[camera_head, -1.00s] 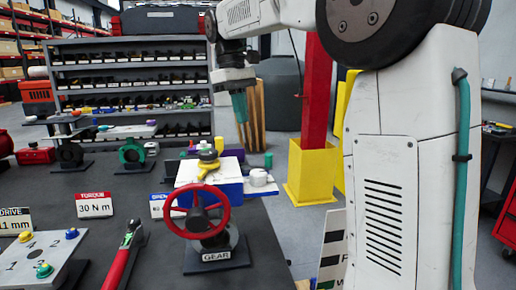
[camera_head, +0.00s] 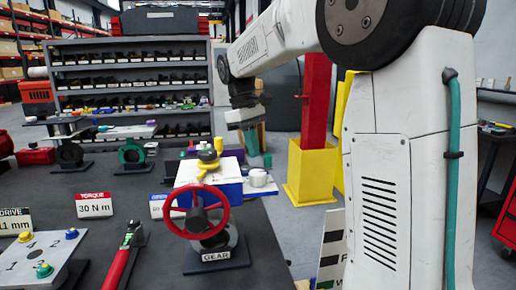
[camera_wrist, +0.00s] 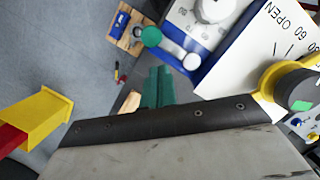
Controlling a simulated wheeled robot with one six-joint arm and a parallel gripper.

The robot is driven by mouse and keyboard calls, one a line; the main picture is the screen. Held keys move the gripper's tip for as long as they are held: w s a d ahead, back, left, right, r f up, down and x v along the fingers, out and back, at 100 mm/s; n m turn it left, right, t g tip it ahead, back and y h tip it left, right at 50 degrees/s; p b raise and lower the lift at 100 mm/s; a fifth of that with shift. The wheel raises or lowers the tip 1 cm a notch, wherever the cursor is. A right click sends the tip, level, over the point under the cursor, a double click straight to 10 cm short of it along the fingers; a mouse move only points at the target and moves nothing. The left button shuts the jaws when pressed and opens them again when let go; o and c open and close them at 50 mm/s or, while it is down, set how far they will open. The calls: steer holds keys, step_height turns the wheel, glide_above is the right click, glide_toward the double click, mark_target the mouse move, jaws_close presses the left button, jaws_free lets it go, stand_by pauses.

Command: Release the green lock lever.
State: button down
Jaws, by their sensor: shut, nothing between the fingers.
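The white and blue actuator housing (camera_head: 228,188) stands on the bench edge behind the red handwheel. A green rounded piece, apparently the lock lever (camera_wrist: 151,36), shows in the wrist view beside white cylindrical parts of the housing; its green top also shows in the head view (camera_head: 268,160). My gripper (camera_wrist: 158,88) has teal fingers, shut and empty. In the wrist view they appear below the green piece, with a visible gap in the picture. In the head view my gripper (camera_head: 251,142) hangs pointing down above and behind the housing's right end.
A red handwheel (camera_head: 196,211) stands in front of the housing. A yellow pointer with a dark cap (camera_head: 208,157) sits on top. A yellow-based red post (camera_head: 313,170) stands at the right. Beyond the bench edge is open grey floor (camera_wrist: 60,55).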

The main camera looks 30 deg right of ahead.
steer(key=shift+s+d, duration=0.35)
steer(key=shift+s, duration=0.4)
steer(key=shift+s+d+f, duration=0.1)
steer(key=shift+s, duration=0.5)
